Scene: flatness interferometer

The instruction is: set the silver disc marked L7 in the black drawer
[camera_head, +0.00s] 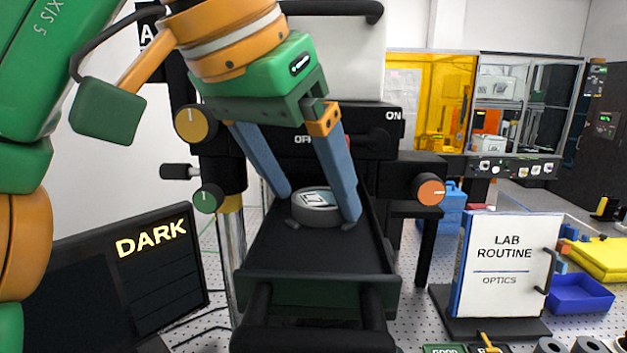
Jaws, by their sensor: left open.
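A silver disc (316,212) with a pale label on top lies flat in the open black drawer (310,258). Its marking is too small for me to read. My left gripper (319,204) comes down from above with its two blue fingers on either side of the disc. The fingers are open, and I cannot tell whether either one touches it. The right finger hides part of the disc's right edge. My right gripper is not in view.
The drawer sticks out of a dark instrument with an orange knob (429,190) on its right. A dark screen reading DARK (150,238) stands at left. A LAB ROUTINE sign (505,262) stands at right, beside a blue bin (580,294).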

